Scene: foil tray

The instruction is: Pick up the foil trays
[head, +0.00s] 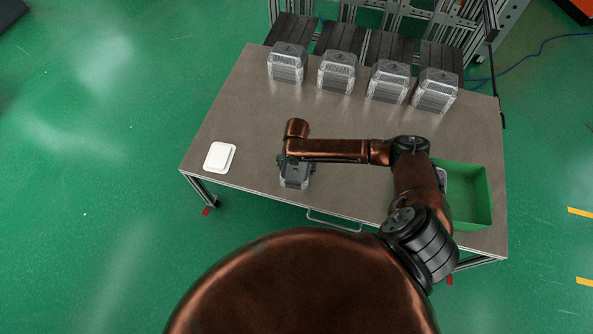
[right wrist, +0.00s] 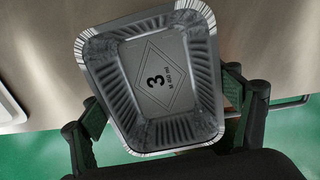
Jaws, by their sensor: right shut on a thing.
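A silver foil tray (right wrist: 165,125) with ribbed walls and a "3" label on its floor lies between the two fingers of my right gripper (right wrist: 161,104) in the right wrist view. Its open side faces the wrist camera, and the fingers press on its outer sides. In the head view this foil tray (head: 296,181) is below my right gripper (head: 293,164), near the table's front edge, partly hidden by the wrist. I cannot tell whether it touches the table. Several silvery box-shaped stacks (head: 336,77) stand in a row along the table's back edge. My left gripper is not in view.
A white shallow dish (head: 220,157) lies at the table's left front. A green bin (head: 468,197) stands at the right end, partly behind my right arm, with something silvery at its left edge.

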